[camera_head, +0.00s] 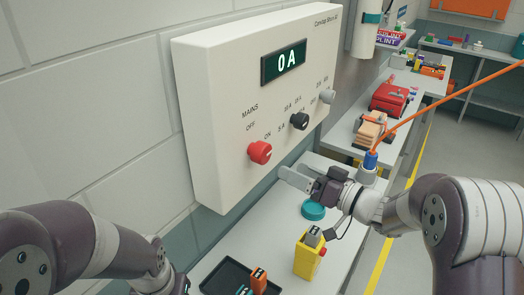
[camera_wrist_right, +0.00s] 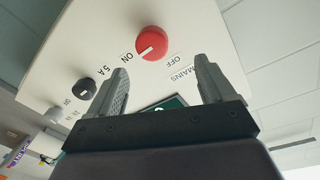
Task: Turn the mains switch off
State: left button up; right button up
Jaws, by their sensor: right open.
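The mains switch is a red round knob (camera_head: 260,152) at the lower left of the white wall panel (camera_head: 215,110). OFF and ON are printed around it, and its white mark points towards ON. The knob (camera_wrist_right: 152,43) also shows in the right wrist view, ahead of the fingertips and between their lines. My right gripper (camera_head: 294,179) is open and empty, below and to the right of the knob, apart from it. Its two fingers (camera_wrist_right: 162,70) stand spread in the wrist view. My left arm shows at the lower left, but its gripper is out of frame.
A black knob (camera_head: 299,121) and a grey knob (camera_head: 327,96) sit right of the red one, below a display (camera_head: 284,62) reading 0 A. Beneath are a yellow box (camera_head: 308,257), a teal round item (camera_head: 313,210) and a black tray (camera_head: 228,277). An orange cable (camera_head: 440,108) crosses at right.

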aim_at(266, 156)
jog(key=p+x, duration=0.1)
jog(key=x, duration=0.2)
jog(key=w+p+x, duration=0.1)
jog(key=x, duration=0.1)
jog(key=d+p+x, duration=0.1)
jog(key=x, duration=0.2)
jog(key=shift+w+a+f, duration=0.15)
jog(key=shift+w+f, duration=0.1)
jog(key=shift+w, duration=0.25)
jog(key=shift+w+a+r, duration=0.1)
jog(key=shift+w+a, duration=0.1)
jog(key=shift+a, duration=0.35)
jog(key=shift+w+a, duration=0.15)
jog(key=shift+a, duration=0.65)
jog(key=shift+w+d, duration=0.2)
jog(key=shift+w, duration=0.05)
jog(key=shift+c, duration=0.4)
jog(key=c, duration=0.5)
pick_arm(q)
jog(key=r, duration=0.2)
jog(key=w+r, duration=0.1)
jog(key=shift+d+r, duration=0.3)
jog(key=shift+r, duration=0.1)
pick_arm(e)
jog(key=shift+a, duration=0.1)
jog(key=c, duration=0.4)
